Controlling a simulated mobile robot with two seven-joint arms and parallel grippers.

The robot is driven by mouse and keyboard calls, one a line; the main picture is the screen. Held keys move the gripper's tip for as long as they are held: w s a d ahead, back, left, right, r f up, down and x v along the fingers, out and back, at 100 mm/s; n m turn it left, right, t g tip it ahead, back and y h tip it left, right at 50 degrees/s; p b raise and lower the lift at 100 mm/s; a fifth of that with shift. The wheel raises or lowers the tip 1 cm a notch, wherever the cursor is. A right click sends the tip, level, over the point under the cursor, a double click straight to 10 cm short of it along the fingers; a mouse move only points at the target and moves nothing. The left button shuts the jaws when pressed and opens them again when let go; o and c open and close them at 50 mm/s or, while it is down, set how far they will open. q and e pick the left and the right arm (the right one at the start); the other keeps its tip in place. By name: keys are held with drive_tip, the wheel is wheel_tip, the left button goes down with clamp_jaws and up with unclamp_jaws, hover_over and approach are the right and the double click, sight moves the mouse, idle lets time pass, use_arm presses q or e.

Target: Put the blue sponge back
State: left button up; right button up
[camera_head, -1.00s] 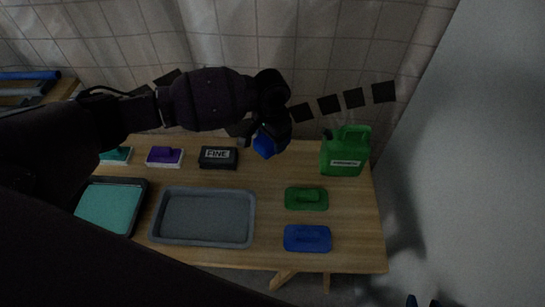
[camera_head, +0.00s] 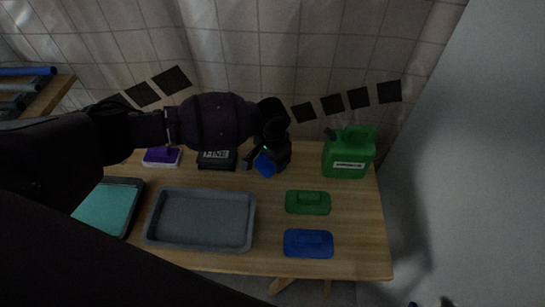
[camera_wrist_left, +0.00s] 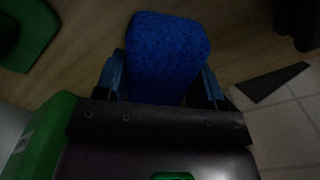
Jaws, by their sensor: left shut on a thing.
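My left gripper (camera_head: 265,160) is shut on the blue sponge (camera_head: 264,166), above the back part of the wooden table, between the black FINE block and the green jug. In the left wrist view the sponge (camera_wrist_left: 167,55) sits between the two fingers, its speckled face showing. Whether it touches the table is hard to tell. Only small blue and dark tips, perhaps my right gripper, show at the bottom edge.
A green jug (camera_head: 348,154) stands at the back right. A black FINE block (camera_head: 217,160) and a purple-and-white block (camera_head: 161,157) are at the back left. An empty grey tray (camera_head: 250,222) lies at the middle front. A teal-filled tray (camera_head: 106,207) is partly hidden by my arm.

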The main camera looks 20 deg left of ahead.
use_arm(q)
drive_tip(key=o, duration=0.7)
drive_tip(key=shift+o, duration=1.2)
use_arm(e)
drive_tip(key=shift+s+d+f, duration=0.1)
drive_tip(key=shift+f, duration=0.1)
use_arm(q)
wheel_tip(320, 180, up, 8)
drive_tip(key=shift+f+p, duration=0.1)
drive_tip(key=shift+p, duration=0.9)
wheel_tip(320, 180, up, 4)
drive_tip(key=shift+r+p, duration=0.15)
drive_tip(key=shift+p, duration=0.3)
use_arm(e)
drive_tip(key=shift+s+d+r, duration=0.1)
drive_tip(key=shift+s+r, duration=0.05)
drive_tip(key=shift+r, duration=0.35)
drive_tip(key=shift+s+d+r, duration=0.1)
drive_tip(key=shift+r, duration=0.35)
drive_tip(key=shift+w+r, duration=0.15)
